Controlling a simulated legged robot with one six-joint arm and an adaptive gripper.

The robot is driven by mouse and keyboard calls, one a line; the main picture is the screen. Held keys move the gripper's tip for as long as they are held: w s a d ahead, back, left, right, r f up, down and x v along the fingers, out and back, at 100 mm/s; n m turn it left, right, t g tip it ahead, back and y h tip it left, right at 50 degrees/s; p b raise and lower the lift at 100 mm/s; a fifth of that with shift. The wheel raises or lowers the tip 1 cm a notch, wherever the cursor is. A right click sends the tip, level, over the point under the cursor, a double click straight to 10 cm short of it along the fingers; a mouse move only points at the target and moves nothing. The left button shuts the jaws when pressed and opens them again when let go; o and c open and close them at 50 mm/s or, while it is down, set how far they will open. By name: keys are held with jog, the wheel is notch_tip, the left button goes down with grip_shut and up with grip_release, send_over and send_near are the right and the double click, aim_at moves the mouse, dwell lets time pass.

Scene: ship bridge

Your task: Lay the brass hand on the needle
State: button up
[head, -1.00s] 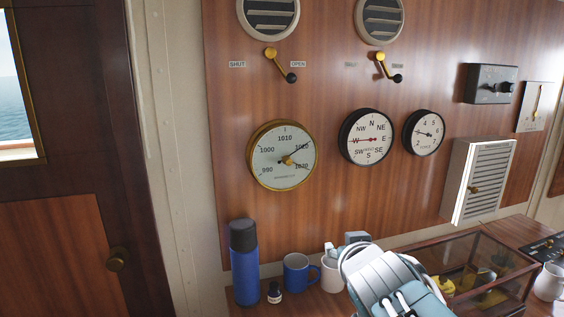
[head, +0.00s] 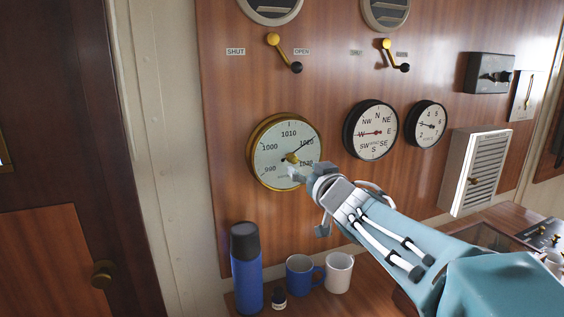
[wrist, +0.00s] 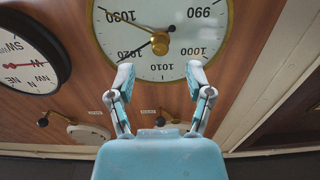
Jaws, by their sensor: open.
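The round barometer (head: 268,150) has a brass rim and a white dial; it hangs on the wood panel. Its dark needle (head: 304,144) points near 1020. In the wrist view the dial is upside down, with the dark needle (wrist: 138,49) towards 1020 and the knob (wrist: 160,45) central. My gripper (wrist: 161,73) is open and empty, its fingers spread before the dial. In the head view one finger overlaps the dial's lower right edge.
A wind dial (head: 370,131) and a smaller gauge (head: 426,123) hang to the right. Vent levers (head: 285,53) are above. A blue flask (head: 246,270), a blue mug (head: 300,274) and a white mug (head: 338,272) stand on the shelf below.

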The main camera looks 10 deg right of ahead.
aim_at(295, 162)
jog(key=w, duration=0.2)
jog(key=w+a, duration=0.1)
jog(key=w, duration=0.2)
jog(key=shift+w+a, duration=0.1)
grip_shut()
